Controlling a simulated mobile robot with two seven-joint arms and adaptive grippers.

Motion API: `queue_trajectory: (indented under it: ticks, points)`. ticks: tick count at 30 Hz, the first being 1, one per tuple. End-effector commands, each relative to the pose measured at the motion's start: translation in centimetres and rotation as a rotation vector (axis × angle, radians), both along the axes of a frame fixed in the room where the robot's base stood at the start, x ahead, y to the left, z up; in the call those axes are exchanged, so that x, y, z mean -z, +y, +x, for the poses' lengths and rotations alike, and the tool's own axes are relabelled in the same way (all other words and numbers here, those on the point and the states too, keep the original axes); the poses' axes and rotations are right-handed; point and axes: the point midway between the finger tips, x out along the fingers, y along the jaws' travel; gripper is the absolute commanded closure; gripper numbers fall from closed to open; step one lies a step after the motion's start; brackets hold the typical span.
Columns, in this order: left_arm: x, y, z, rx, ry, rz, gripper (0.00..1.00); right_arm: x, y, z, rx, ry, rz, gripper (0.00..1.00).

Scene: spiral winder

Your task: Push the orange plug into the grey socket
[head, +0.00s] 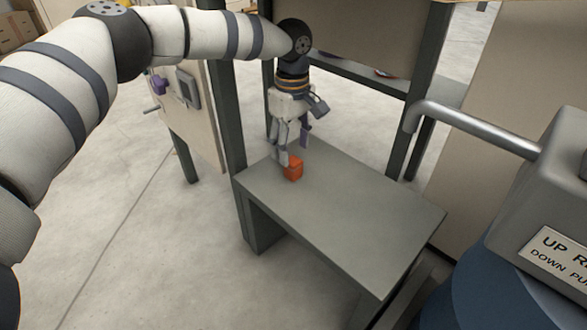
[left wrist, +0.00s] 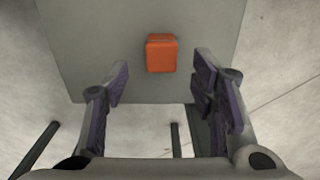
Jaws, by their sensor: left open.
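The orange plug (head: 293,169) is a small block standing on the grey table near its back left corner. In the left wrist view the plug (left wrist: 161,53) sits ahead of the fingertips, roughly centred between them. My left gripper (head: 294,150) points down over the table beside the plug, and one finger overlaps it in the head view. The gripper (left wrist: 160,80) is open, with nothing between its purple finger pads. A grey panel (head: 188,88) with a purple part (head: 159,85) stands at the back left; I cannot tell whether its grey box is the socket. My right gripper is not in view.
The rest of the grey tabletop (head: 350,215) is clear. Dark posts (head: 226,110) rise behind the table. A grey machine with a metal bar (head: 480,130) and a sign (head: 560,255) stands at the right, above a blue drum-like shape (head: 510,300).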

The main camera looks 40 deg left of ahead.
Motion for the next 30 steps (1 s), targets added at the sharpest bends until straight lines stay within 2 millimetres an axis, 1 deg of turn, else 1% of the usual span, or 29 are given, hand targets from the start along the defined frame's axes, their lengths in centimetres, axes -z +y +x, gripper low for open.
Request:
queue_trajectory:
  ticks: [2, 5, 9, 12, 14, 23, 24, 26, 27, 29, 30]
  points:
    - [0.1, 0.0, 0.0, 0.0, 0.001, 0.0, 0.48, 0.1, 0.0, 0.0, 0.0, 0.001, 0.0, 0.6]
    - [1.1, -0.1, -0.1, 0.001, 0.003, 0.0, 0.48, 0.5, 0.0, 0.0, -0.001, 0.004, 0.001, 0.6]
    - [3.5, -0.4, -0.2, 0.002, 0.003, 0.001, 0.48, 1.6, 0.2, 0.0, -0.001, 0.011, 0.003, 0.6]
    - [5.0, -0.4, -0.2, 0.001, 0.002, 0.002, 0.48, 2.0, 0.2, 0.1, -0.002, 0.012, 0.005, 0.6]
    - [5.3, -0.4, -0.2, 0.0, 0.001, 0.002, 0.48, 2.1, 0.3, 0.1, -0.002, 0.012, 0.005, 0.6]
    - [5.2, -0.4, -0.2, 0.0, 0.0, 0.001, 0.48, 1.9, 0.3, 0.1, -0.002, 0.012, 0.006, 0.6]
    - [5.2, -0.4, -0.2, 0.0, 0.0, 0.001, 0.57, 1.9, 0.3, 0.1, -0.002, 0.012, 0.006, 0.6]
    - [5.2, -0.4, -0.2, 0.0, 0.0, 0.001, 0.71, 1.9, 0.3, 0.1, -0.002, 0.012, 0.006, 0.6]
    - [5.2, -0.4, -0.2, 0.0, 0.0, 0.001, 0.8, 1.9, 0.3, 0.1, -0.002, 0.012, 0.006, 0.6]
    - [5.2, -0.4, -0.2, 0.0, 0.0, 0.001, 0.94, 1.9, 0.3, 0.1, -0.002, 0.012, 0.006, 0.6]
    - [5.2, -0.4, -0.2, 0.0, 0.0, 0.001, 0.97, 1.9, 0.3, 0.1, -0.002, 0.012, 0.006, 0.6]
